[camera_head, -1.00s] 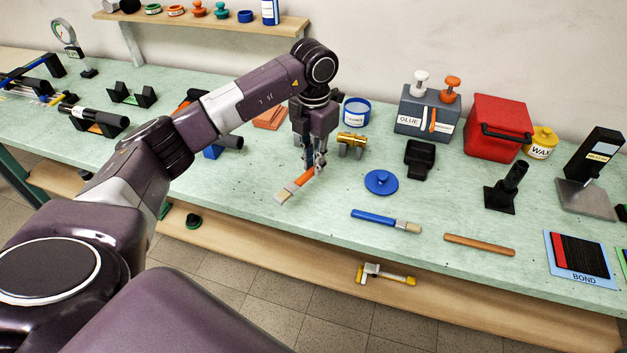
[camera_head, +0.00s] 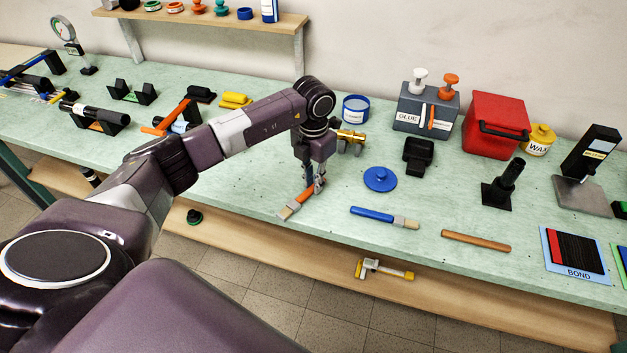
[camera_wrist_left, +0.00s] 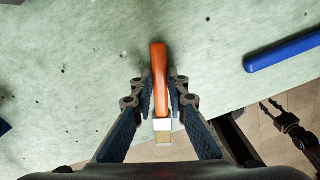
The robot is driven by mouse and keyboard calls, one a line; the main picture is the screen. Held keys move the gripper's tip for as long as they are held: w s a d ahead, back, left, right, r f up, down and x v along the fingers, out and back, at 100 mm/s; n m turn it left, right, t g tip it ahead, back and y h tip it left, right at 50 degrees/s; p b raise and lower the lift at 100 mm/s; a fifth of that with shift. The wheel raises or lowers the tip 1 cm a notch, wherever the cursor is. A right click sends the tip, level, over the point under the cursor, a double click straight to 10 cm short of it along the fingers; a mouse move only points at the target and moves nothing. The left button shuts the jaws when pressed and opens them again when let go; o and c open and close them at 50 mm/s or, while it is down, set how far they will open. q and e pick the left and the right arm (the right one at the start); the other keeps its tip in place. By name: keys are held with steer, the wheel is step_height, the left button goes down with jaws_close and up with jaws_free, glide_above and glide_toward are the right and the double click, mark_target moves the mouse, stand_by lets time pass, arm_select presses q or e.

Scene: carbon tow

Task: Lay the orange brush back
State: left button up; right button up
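The orange brush (camera_head: 291,209) has an orange handle and a pale bristle end. In the head view it lies at a slant near the bench's front edge, bristle end toward the lower left. My left gripper (camera_head: 317,187) points down and is shut on its handle. In the left wrist view the orange handle (camera_wrist_left: 159,70) sits between the two fingertips of the gripper (camera_wrist_left: 160,90), which close in on both sides. The brush is at or just above the bench top; I cannot tell whether it touches.
A blue brush (camera_head: 384,217) and a wooden stick (camera_head: 476,241) lie to the right. A blue disc with a knob (camera_head: 380,179) is behind them. A brass fitting (camera_head: 350,136) stands behind the gripper. The bench (camera_head: 250,190) is clear left of the brush.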

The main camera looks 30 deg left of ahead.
arm_select(q)
steer(key=o, duration=0.4)
steer(key=shift+o, duration=0.2)
steer(key=shift+r, duration=0.5)
step_height(320, 180, up, 11)
steer(key=b, duration=0.2)
steer(key=shift+r+b, duration=0.15)
steer(key=shift+b, duration=0.25)
steer(key=shift+s, duration=0.1)
